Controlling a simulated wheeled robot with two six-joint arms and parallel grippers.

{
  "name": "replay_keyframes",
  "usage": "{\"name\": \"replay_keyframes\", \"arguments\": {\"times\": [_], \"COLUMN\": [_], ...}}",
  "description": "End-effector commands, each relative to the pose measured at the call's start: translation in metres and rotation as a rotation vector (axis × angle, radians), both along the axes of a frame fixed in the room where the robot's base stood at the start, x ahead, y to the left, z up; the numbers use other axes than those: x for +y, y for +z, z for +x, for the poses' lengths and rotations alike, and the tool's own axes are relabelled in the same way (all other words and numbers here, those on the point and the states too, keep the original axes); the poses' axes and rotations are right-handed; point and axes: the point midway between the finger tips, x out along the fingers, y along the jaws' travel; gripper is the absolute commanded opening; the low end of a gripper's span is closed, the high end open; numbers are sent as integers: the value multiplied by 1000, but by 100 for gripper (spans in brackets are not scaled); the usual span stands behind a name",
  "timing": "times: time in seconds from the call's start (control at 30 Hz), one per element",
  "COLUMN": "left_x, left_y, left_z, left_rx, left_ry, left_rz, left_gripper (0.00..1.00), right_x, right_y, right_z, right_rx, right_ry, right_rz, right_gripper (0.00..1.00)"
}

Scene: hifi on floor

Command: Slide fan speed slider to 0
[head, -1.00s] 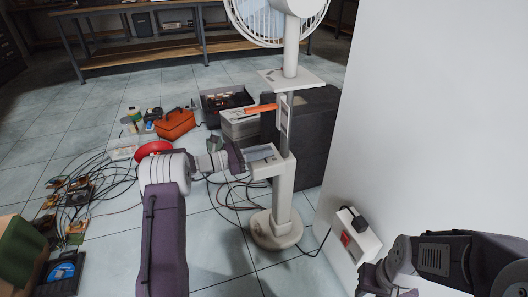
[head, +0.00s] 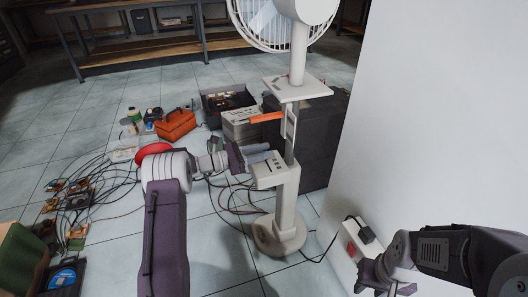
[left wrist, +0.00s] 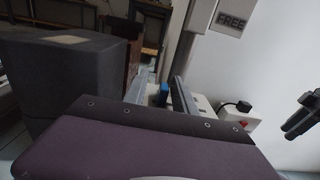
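The white pedestal fan stands upright, its pole (head: 290,145) rising from a round base (head: 279,235). A control box (head: 277,172) juts left from the pole, with small dark marks on top. My left gripper (head: 258,153) is at the box's upper left side; contact cannot be told. The slider's setting is not readable. My right gripper (head: 370,278) is low at the right, near the wall; its opening is unclear.
A white wall (head: 440,120) closes the right side, with a socket box (head: 352,240) and a plugged cable low down. A dark grey box (head: 325,135) stands behind the fan. Cables, an orange tool bag (head: 176,124) and parts lie left. Tiles in front are clear.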

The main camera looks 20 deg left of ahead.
Motion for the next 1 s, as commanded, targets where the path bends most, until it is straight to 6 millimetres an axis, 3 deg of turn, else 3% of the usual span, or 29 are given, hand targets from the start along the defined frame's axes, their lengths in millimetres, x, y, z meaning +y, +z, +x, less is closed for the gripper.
{"name": "replay_keyframes", "arguments": {"times": [0.3, 0.53, 0.7, 1.0], "left_x": [2, 41, 66, 75], "left_y": [1, 7, 4, 0], "left_z": [-2, -28, -45, -52], "left_rx": [2, 3, 2, 0], "left_ry": [-4, 1, 0, -4], "left_rz": [-1, -2, -2, 0], "left_gripper": [33, 33, 33, 33], "right_x": [0, 0, 0, 0], "right_y": [4, 36, 49, 50], "right_z": [0, 0, 0, 0], "right_rx": [0, 0, 0, 0], "right_ry": [0, 0, 0, 0], "right_rz": [0, 0, 0, 0], "right_gripper": [36, 36, 36, 36]}}
